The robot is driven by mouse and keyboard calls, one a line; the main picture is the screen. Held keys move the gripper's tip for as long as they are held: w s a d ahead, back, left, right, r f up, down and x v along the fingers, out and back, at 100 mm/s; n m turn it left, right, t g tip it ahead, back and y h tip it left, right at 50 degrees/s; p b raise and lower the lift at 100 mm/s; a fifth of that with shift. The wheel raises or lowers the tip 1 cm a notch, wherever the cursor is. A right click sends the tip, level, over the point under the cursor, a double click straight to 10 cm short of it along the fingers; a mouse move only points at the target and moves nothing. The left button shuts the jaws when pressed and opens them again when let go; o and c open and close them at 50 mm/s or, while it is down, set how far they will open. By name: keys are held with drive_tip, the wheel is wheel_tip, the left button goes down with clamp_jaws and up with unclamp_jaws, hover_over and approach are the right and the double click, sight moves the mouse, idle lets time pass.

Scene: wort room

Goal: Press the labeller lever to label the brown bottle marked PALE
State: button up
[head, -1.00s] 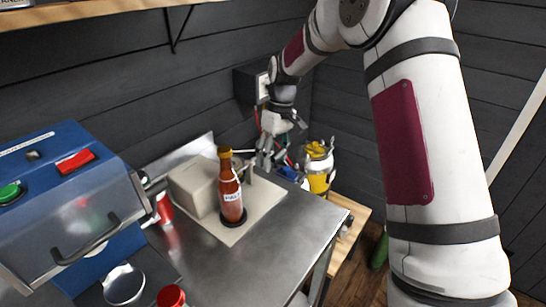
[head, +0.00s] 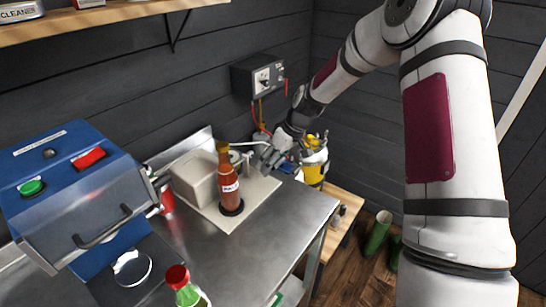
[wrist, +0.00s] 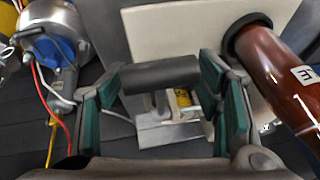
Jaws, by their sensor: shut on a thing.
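The brown bottle (head: 229,184) with a white label stands upright in a dark ring on the labeller's pale base plate (head: 222,220). The labeller's beige box (head: 192,180) is at its left. In the wrist view the bottle (wrist: 285,85) is at the right, with only part of its lettering showing. My gripper (head: 273,153) is right of the bottle, low over the labeller's far side. In the wrist view its teal-padded fingers stand on either side of the dark cylindrical lever grip (wrist: 160,74), holding it. The lever's grip is mostly hidden in the head view.
A blue machine (head: 75,175) with a front handle stands at the left. A red-capped bottle (head: 185,287) is at the near edge. A yellow-and-silver container (head: 314,165) stands just behind my gripper. A wall box (head: 262,79) has hanging cables. The steel table's front right is clear.

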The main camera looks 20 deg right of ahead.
drive_tip(key=shift+s+a+f, duration=0.2)
drive_tip(key=shift+f, duration=0.45)
drive_tip(key=shift+s+a+f, duration=0.15)
drive_tip(key=shift+a+f, duration=0.05)
drive_tip(key=shift+f, duration=0.45)
drive_tip(key=shift+d, duration=0.15)
drive_tip(key=shift+c, duration=0.3)
drive_tip(key=o, duration=1.6)
drive_tip(key=shift+c, duration=0.2)
drive_tip(key=shift+d+r, duration=0.3)
drive_tip(key=shift+r, duration=0.2)
drive_tip(key=v, duration=1.1)
